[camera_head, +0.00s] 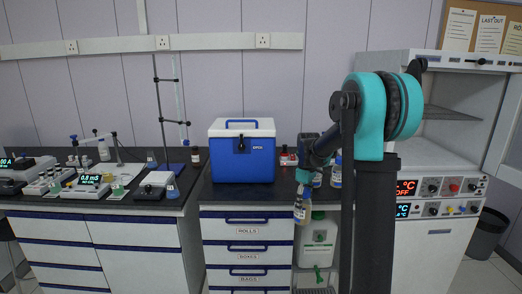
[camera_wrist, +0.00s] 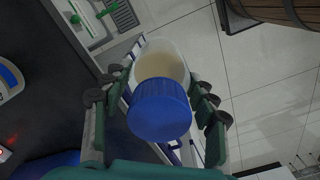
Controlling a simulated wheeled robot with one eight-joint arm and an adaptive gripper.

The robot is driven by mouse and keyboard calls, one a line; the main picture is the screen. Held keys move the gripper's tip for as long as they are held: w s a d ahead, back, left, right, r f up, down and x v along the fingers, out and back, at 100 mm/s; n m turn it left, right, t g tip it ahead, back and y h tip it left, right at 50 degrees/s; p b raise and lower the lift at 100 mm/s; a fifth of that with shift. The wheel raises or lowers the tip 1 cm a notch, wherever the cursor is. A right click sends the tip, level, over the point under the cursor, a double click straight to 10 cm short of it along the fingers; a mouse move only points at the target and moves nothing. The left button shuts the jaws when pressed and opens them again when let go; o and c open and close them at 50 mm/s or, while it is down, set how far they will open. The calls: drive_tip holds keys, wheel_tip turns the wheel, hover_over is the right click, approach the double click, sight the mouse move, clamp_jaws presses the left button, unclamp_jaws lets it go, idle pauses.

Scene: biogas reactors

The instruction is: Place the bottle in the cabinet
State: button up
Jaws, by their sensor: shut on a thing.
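The bottle (camera_head: 302,207) has a pale body and a label. It hangs roughly upright in my gripper (camera_head: 303,185), in front of the counter edge. In the wrist view, its blue cap (camera_wrist: 160,110) faces the camera and the fingers of my gripper (camera_wrist: 154,98) sit on both sides of it. The gripper is shut on the bottle. The white cabinet (camera_head: 440,160) stands at the right in the head view, its upper compartment open with a shelf (camera_head: 450,112) inside. My arm hides part of its left side.
A blue cooler box (camera_head: 242,152) stands on the dark counter left of my gripper. Other bottles (camera_head: 336,172) stand behind my gripper. A white jug (camera_head: 318,240) is below, beside the drawers (camera_head: 247,232). The cabinet's open door (camera_head: 502,125) is at the right edge.

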drive_tip(key=s+d+f+m, duration=0.1)
drive_tip(key=f+m, duration=0.4)
drive_tip(key=f, duration=0.4)
drive_tip(key=s+d+f+m, duration=0.1)
drive_tip(key=s+f+m, duration=0.1)
drive_tip(key=f+m, duration=0.3)
drive_tip(key=shift+s+f+m, duration=0.3)
drive_tip(key=shift+f, duration=1.8)
drive_tip(key=shift+r, duration=0.1)
